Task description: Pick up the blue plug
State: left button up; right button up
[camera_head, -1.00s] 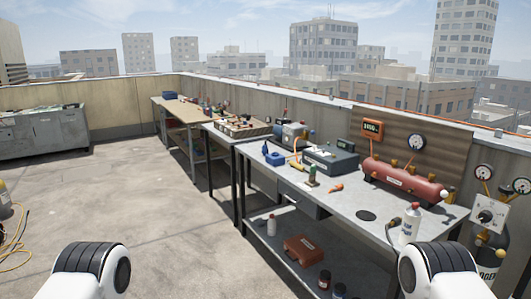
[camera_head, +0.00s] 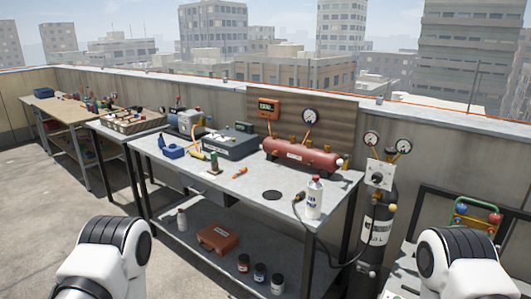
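I cannot pick out a blue plug with certainty. A small blue object (camera_head: 172,150) sits at the left end of the near grey workbench (camera_head: 245,186); its shape is too small to name. Only upper parts of my two arms show at the bottom left and bottom right. Neither gripper is in view.
The bench holds a dark grey case (camera_head: 229,144), a red cylinder tank (camera_head: 302,154) and a white bottle (camera_head: 314,198). A dark gas cylinder (camera_head: 375,234) stands at its right end. An orange case (camera_head: 218,238) lies on the lower shelf. Open floor (camera_head: 40,215) is at left.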

aim_at(161, 144)
jog(key=i+j+z, duration=0.25)
jog(key=j, duration=0.35)
jog(key=i+j+z, duration=0.15)
jog(key=i+j, duration=0.15)
jog(key=i+j+z, duration=0.15)
jog(key=j, duration=0.25)
jog(key=i+j+z, duration=0.1)
jog(key=j, duration=0.3)
jog(key=i+j+z, duration=0.15)
jog(key=j, duration=0.2)
jog(key=j+z, duration=0.15)
jog(key=j, duration=0.25)
jog(key=i, duration=0.05)
